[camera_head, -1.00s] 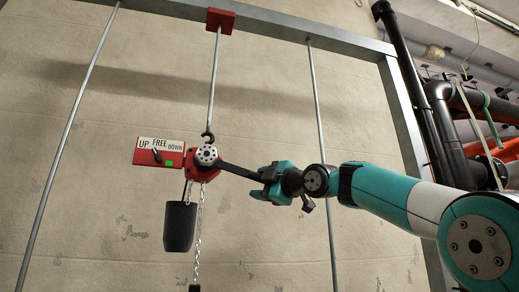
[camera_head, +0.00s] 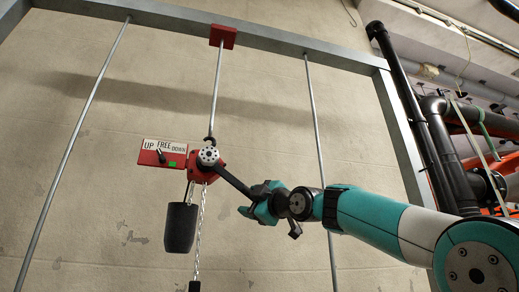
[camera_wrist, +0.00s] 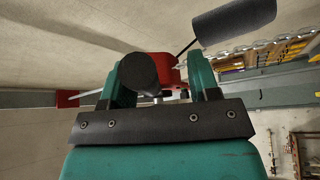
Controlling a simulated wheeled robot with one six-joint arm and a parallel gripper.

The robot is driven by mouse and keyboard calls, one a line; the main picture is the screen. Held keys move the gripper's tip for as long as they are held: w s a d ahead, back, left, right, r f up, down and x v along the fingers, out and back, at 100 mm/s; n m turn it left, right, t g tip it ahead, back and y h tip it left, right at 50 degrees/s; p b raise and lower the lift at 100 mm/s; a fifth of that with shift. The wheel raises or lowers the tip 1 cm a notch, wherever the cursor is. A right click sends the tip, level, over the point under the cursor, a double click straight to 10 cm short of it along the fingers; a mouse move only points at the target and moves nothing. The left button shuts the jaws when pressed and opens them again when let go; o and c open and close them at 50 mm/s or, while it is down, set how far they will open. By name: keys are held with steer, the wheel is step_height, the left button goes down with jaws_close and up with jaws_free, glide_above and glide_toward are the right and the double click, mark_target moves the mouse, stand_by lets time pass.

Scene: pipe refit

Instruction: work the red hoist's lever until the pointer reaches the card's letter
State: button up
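The red hoist (camera_head: 205,172) hangs by a hook from a rod under the beam. Its dark lever (camera_head: 236,184) slopes down right to my gripper (camera_head: 258,204). In the wrist view my gripper (camera_wrist: 160,80) has its fingers spread, with the lever's round dark end (camera_wrist: 140,72) between them, close against the left finger and apart from the right one. A red selector plate (camera_head: 148,158) reads UP, FREE, DOWN; its small black knob leans up left, towards UP. A green patch is on the plate. I cannot make out a pointer or a lettered card.
A dark cylindrical weight (camera_head: 180,228) and a chain (camera_head: 200,225) hang below the hoist. A grey steel frame (camera_head: 275,41) with thin rods stands before the wall. Dark pipes (camera_head: 440,145) are at the right. Open space lies left of the weight.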

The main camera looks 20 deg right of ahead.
steer(key=shift+a+f, duration=0.1)
steer(key=shift+a, duration=0.05)
steer(key=a+f+m+b, duration=0.1)
steer(key=a+f+b, duration=0.1)
steer(key=a+b, duration=0.1)
steer(key=shift+f+m+t, duration=0.3)
steer(key=shift+f+t, duration=0.05)
steer(key=shift+t, duration=0.05)
steer(key=shift+r, duration=0.1)
steer(key=shift+n+g, duration=0.4)
steer(key=shift+n, duration=0.3)
steer(key=d+r+p, duration=0.3)
steer(key=shift+d+f, duration=0.1)
